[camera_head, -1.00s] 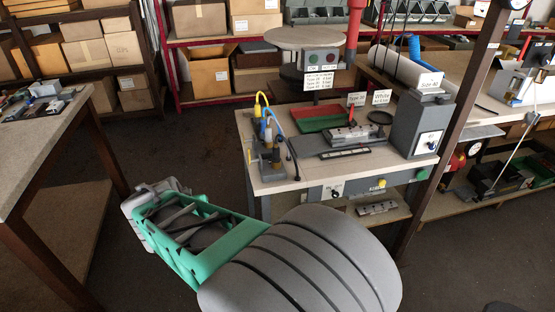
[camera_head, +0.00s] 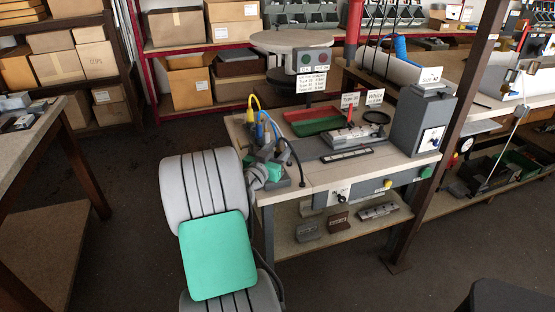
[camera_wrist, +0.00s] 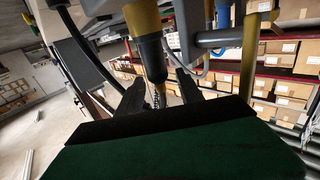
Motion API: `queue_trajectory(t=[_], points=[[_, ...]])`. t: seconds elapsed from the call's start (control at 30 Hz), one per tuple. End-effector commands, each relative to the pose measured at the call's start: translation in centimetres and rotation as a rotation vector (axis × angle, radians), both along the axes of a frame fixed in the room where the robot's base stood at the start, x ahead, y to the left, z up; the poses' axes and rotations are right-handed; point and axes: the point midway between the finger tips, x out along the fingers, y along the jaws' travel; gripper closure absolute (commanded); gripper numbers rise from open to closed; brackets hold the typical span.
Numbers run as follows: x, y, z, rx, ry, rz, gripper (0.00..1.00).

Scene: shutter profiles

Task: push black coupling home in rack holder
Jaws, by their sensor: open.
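My gripper (camera_wrist: 159,88) is open, with its two dark fingers apart in the wrist view. A dark cylindrical coupling (camera_wrist: 152,58) with a yellow upper part hangs between and beyond the fingers; contact cannot be told. I cannot tell whether this is the task's black coupling. In the head view my gripper is at the left end of the workbench, among the rack holder's fittings (camera_head: 284,180), and my arm partly hides it. How deep the black coupling sits is not visible.
The workbench (camera_head: 325,178) carries red and green trays (camera_head: 313,122), a grey box (camera_head: 420,122) and a clamp fixture (camera_head: 350,135). A brown post (camera_head: 462,120) stands at its right. Another table (camera_head: 30,150) is at the far left, with open floor between.

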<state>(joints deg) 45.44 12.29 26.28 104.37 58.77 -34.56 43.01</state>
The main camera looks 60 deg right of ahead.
Motion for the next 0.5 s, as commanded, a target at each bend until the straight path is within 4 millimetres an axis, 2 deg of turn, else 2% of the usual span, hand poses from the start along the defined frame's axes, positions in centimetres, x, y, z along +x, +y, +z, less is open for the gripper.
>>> queue_trajectory(t=[0.13,0.5], points=[[0.10,0.09,-0.04,0.000,0.000,0.002,0.58],[0.19,0.21,-0.04,0.001,0.000,0.003,0.88]])
